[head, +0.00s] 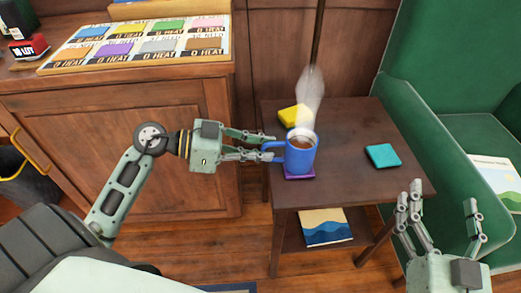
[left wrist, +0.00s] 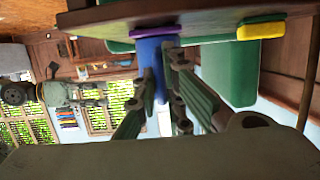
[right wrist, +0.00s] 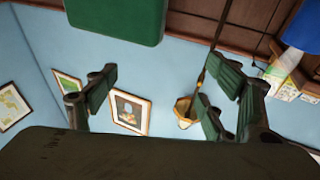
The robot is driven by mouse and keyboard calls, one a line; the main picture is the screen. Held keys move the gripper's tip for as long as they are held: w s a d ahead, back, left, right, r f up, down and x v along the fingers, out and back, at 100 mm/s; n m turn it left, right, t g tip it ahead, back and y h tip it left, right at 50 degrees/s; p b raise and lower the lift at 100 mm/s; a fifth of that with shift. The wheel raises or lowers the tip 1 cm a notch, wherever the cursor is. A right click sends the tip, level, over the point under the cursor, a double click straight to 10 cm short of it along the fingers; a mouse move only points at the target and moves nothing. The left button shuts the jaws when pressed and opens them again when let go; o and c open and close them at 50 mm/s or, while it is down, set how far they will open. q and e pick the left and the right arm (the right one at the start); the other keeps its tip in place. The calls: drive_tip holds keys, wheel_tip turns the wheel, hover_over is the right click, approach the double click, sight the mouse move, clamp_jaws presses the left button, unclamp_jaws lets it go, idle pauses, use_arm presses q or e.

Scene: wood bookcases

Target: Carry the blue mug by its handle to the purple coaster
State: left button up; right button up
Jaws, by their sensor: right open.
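The blue mug (head: 302,157) stands upright on the purple coaster (head: 299,178) at the left side of the small wooden table, with dark drink in it and steam rising. Its handle points left. My left gripper (head: 272,147) comes in level from the left and is shut on the handle. In the left wrist view, which is upside down, the mug (left wrist: 149,55) shows between the fingers, its base at the purple coaster (left wrist: 156,31). The mug hides most of the coaster. My right gripper (head: 442,200) is open and empty, right of the table's front.
A yellow coaster (head: 293,116) lies behind the mug and a teal coaster (head: 382,155) to its right on the table (head: 350,125). A green bench (head: 420,120) borders the right. A book (head: 325,227) lies on the lower shelf. A cabinet with a colour board (head: 60,66) stands left.

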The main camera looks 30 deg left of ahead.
use_arm(q)
drive_tip(key=o, duration=0.4)
use_arm(e)
drive_tip(key=shift+r, duration=0.1)
use_arm(q)
drive_tip(key=shift+p+v, duration=1.4)
drive_tip(key=shift+v, duration=4.6)
use_arm(e)
drive_tip(key=s+d+f+g+h, duration=0.1)
drive_tip(key=f+g, duration=0.2)
drive_tip(key=f, duration=0.3)
drive_tip(key=s+d+f+g+h, duration=0.1)
drive_tip(key=s+f+g, duration=0.1)
drive_tip(key=f+g, duration=0.2)
drive_tip(key=shift+s+d+f, duration=0.3)
drive_tip(key=shift+d+f, duration=0.1)
drive_tip(key=shift+f, duration=1.2)
